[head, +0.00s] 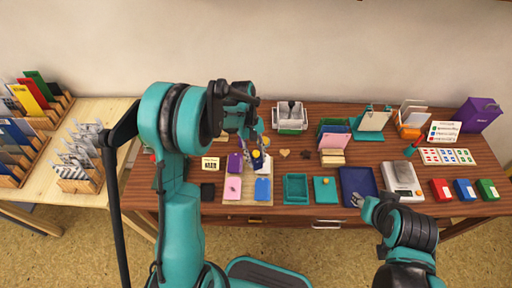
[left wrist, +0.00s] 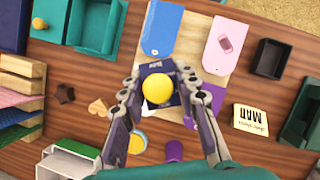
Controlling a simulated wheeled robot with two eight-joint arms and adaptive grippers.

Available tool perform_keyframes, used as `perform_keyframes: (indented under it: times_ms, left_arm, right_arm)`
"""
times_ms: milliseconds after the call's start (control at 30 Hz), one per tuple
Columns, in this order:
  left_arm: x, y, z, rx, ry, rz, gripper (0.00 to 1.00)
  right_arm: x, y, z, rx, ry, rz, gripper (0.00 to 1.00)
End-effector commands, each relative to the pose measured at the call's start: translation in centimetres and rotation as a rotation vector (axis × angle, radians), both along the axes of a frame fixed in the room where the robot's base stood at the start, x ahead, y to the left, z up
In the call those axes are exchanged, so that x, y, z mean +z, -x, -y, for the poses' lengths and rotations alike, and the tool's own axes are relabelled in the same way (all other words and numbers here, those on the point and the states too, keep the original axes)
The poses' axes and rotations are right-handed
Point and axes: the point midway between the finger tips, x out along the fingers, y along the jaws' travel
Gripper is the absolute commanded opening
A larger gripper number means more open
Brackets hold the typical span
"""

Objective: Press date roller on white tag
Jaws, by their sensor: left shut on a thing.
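My left gripper (left wrist: 163,82) is shut on a dark stamp with a round yellow knob (left wrist: 157,88), which looks like the date roller. In the head view the left gripper (head: 257,150) is over the upper right of a light wooden board (head: 246,201). A white patch, likely the white tag (head: 261,169), shows just below the stamp; the rest is hidden. I cannot tell whether the stamp touches it. A pink tag (head: 232,188), a blue tag (head: 262,189) and a purple tag (head: 235,162) lie on the board. My right gripper (head: 361,201) is near the dark blue tray; its opening is unclear.
A black box (head: 208,191) and a small sign (head: 211,163) stand left. A grey-white bin (head: 291,126) stands behind.

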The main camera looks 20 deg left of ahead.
Motion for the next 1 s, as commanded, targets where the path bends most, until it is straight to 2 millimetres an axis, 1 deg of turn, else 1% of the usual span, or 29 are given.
perform_keyframes:
  times_ms: [33,100,300,400,500,600,700,867,1000]
  left_arm:
    - [0.1,-0.2,0.1,0.147,0.003,0.0,0.02]
    - [0.3,-0.7,0.4,0.374,0.003,0.0,0.02]
    - [1.2,-1.9,1.3,1.005,0.006,-0.001,0.02]
    - [1.7,-2.5,1.6,1.274,0.004,-0.001,0.02]
    - [2.2,-3.0,1.8,1.484,0.004,-0.002,0.02]
    - [2.6,-3.3,1.8,1.63,0.004,-0.003,0.02]
    - [2.9,-3.5,1.8,1.718,0.003,-0.004,0.02]
    - [2.7,-3.6,1.8,1.766,0.002,-0.006,0.02]
    - [1.8,-3.6,1.8,1.767,0.002,-0.007,0.02]
  right_arm:
    - [-0.1,0.0,0.0,0.0,0.0,0.0,0.4]
    - [-0.2,0.0,0.0,0.0,0.0,0.0,0.4]
    - [-0.4,0.0,0.0,0.0,0.0,0.0,0.4]
    - [-0.5,0.0,0.0,0.0,0.0,0.0,0.4]
    - [-0.6,0.0,0.0,0.0,0.0,0.0,0.4]
    - [-0.6,0.0,0.0,0.0,0.0,0.0,0.4]
    - [-0.7,0.0,0.0,0.0,0.0,0.0,0.4]
    - [-0.9,0.0,0.0,0.0,0.0,0.0,0.4]
    - [-1.6,0.0,0.0,0.0,0.0,0.0,0.4]
